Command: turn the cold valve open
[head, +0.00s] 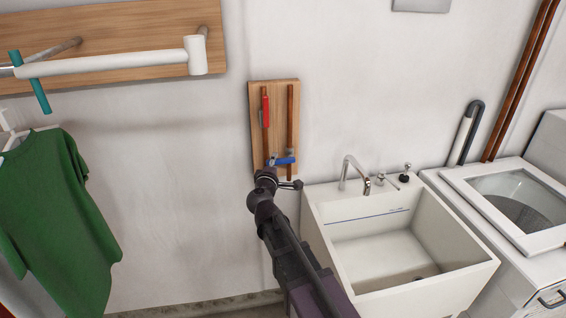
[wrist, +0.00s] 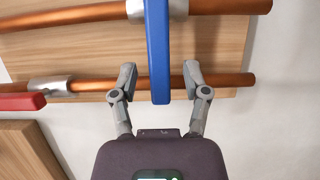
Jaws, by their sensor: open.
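The cold valve's blue lever (head: 282,161) lies crosswise over the copper pipes low on a wooden board on the wall. In the wrist view the blue lever (wrist: 157,50) runs down between my two fingers, with a gap on each side. My gripper (head: 279,182) is open at the lower end of the board, and it also shows in the wrist view (wrist: 160,80). No finger visibly touches the lever. In the head view my wrist hides the lower end of the board.
A red lever (head: 265,110) lies along the left pipe above the blue one. A white sink (head: 317,235) with a faucet (head: 350,170) stands at right, beside a washer (head: 470,190). A green shirt (head: 60,200) hangs at left. The wall between shirt and board is clear.

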